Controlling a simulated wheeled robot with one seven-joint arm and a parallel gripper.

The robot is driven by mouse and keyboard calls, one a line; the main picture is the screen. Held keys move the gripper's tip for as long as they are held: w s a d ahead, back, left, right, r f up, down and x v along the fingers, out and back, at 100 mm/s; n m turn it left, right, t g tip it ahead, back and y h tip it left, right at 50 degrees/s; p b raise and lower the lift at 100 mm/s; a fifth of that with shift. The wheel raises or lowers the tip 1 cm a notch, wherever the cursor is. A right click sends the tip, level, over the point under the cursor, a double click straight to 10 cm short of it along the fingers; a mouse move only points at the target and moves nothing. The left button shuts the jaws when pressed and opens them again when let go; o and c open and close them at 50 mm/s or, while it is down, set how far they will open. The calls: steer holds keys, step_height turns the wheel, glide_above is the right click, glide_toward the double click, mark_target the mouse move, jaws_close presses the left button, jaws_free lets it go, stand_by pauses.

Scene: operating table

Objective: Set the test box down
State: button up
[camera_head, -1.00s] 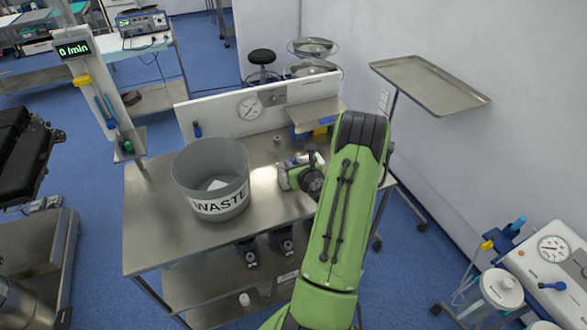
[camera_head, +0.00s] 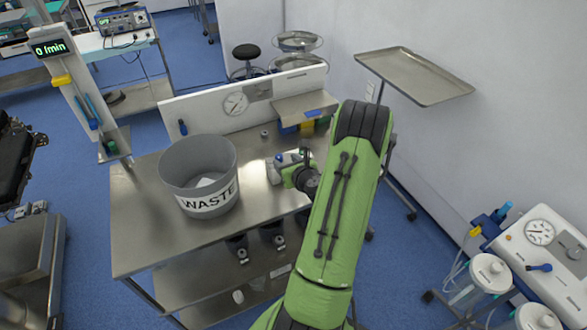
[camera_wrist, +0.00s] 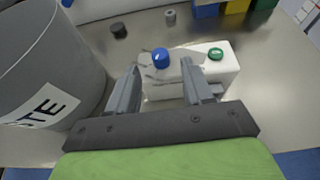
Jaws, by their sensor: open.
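The test box is a white box (camera_wrist: 222,62) with a blue knob and a green button on top. In the wrist view it rests on the steel table (camera_wrist: 275,75), just beyond and partly between my fingers. My gripper (camera_wrist: 160,72) is open, with its fingers spread apart. The right finger overlaps the front of the box, and the left finger is near its left end. I cannot tell whether either finger touches it. In the head view my gripper (camera_head: 286,170) is low over the table (camera_head: 140,235), mostly hidden behind my green arm.
A grey waste bin (camera_head: 198,175) stands left of my gripper, also close in the wrist view (camera_wrist: 45,60). A dark cap (camera_wrist: 118,30) and a small grey cylinder (camera_wrist: 170,15) lie behind the box. Coloured bins (camera_head: 307,127) stand under a shelf at the back.

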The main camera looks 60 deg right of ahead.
steer(key=v, duration=0.8)
steer(key=w+a+r+n+g+y, duration=0.1)
steer(key=w+a+r+n+y, duration=0.15)
steer(key=a+n, duration=0.55)
steer(key=w+a+r+n+g+y, duration=0.1)
steer(key=w+a+r+n+y, duration=0.2)
steer(key=a+n, duration=0.6)
steer(key=w+a+r+n+g+y, duration=0.1)
steer(key=w+a+n+y, duration=0.25)
steer(key=a+n, duration=0.45)
steer(key=s+a+r+n+g+h, duration=0.1)
steer(key=s+a+r+n, duration=0.3)
steer(key=s+n, duration=0.4)
steer(key=s+a+r+n+g+h, duration=0.1)
steer(key=s+a+r+n, duration=0.3)
steer(key=s+n, duration=0.4)
steer(key=shift+s+a+n+g+b, duration=0.15)
steer(key=shift+a+n+g+b, duration=0.25)
steer(key=shift+a+n+b, duration=0.15)
